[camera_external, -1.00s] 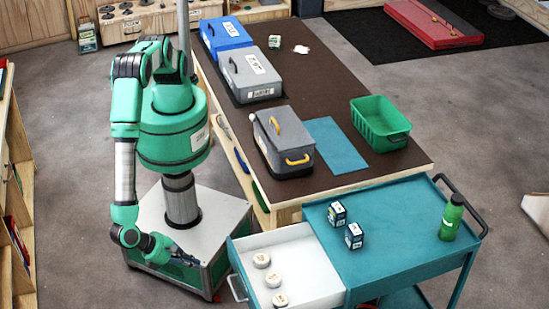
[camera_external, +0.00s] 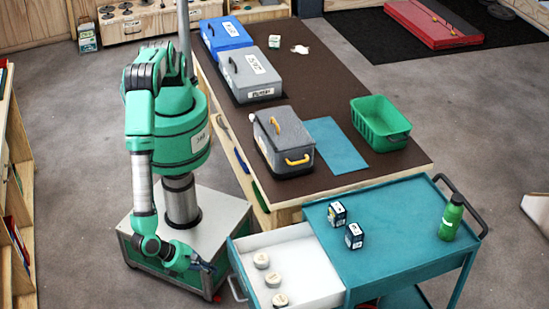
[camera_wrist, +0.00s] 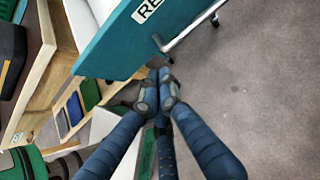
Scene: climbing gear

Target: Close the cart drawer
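The cart drawer (camera_external: 310,264) is pulled out from the left side of the teal cart (camera_external: 385,232). It is white inside and holds several round white items (camera_external: 262,260). Its bar handle (camera_external: 237,288) sticks out on the left, facing my arm. My gripper (camera_external: 208,268) is low, to the left of the drawer front and apart from it. In the wrist view, the teal drawer front (camera_wrist: 120,40) with a white label and the metal handle (camera_wrist: 190,30) lie beyond my gripper (camera_wrist: 159,78). Its blue fingers meet at the tips with nothing visible between them.
Two small boxes (camera_external: 354,236) and a green bottle (camera_external: 452,217) stand on the cart top. The brown table (camera_external: 345,92) behind it bears toolboxes and a green bin (camera_external: 380,124). Bare floor (camera_external: 80,240) lies left of my base.

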